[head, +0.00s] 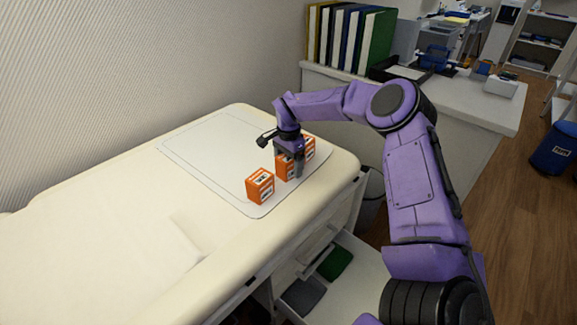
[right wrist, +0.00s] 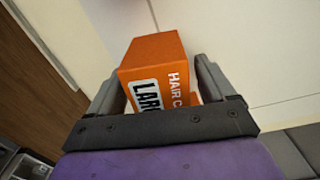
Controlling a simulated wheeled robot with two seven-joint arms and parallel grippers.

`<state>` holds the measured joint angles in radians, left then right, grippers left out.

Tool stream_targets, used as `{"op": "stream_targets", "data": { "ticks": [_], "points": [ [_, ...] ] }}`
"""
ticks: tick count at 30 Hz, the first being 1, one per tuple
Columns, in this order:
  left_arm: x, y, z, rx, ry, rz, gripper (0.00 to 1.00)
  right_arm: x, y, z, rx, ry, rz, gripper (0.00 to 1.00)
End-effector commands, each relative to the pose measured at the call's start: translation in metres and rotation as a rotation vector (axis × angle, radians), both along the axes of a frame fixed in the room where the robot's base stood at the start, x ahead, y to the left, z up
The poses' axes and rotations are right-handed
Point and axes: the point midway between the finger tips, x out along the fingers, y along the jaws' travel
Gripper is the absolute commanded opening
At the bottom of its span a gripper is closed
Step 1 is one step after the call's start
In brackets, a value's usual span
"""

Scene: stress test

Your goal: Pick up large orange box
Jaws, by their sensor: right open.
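Several orange boxes stand on a pale mat on the counter. The nearest box (head: 260,187) stands apart from the gripper. A middle box (head: 282,170) and a far box (head: 309,147) are partly hidden by my right gripper (head: 289,160), which points down over them. In the right wrist view, an orange box (right wrist: 155,62) printed "LAR…" and "HAIR C…" sits between the spread fingers of the right gripper (right wrist: 158,78). The gripper is open; finger contact cannot be told. Which head-view box this is looks like the middle one, but is not certain. My left gripper is not in view.
The mat (head: 205,150) has free room left of the boxes. The cream counter (head: 90,240) is bare at the left, with a wall behind. An open drawer (head: 345,285) is below the front edge. Upright binders (head: 345,38) stand on a back cabinet.

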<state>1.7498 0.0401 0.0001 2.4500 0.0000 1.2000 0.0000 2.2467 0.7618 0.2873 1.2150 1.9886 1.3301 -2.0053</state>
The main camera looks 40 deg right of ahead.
Motion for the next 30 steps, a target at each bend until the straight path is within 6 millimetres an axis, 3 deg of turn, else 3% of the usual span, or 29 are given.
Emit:
{"op": "stream_targets", "data": {
  "ticks": [1,6,15,20,23,30],
  "points": [
    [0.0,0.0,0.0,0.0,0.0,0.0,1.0,0.0,0.0,0.0,0.0,0.0,0.0,0.83],
    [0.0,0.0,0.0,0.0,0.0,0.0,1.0,0.0,0.0,0.0,0.0,0.0,0.001,0.28],
    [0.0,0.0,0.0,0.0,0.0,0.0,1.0,0.0,0.0,0.002,-0.001,0.0,0.001,0.27],
    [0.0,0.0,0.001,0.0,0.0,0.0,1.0,0.001,0.0,0.015,0.0,-0.003,0.001,0.27],
    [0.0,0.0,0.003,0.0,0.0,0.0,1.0,0.001,0.0,0.035,-0.001,-0.005,0.001,0.27],
    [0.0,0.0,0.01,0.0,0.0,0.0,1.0,-0.045,-0.025,0.098,0.004,-0.009,-0.001,0.27]
  ]
}}
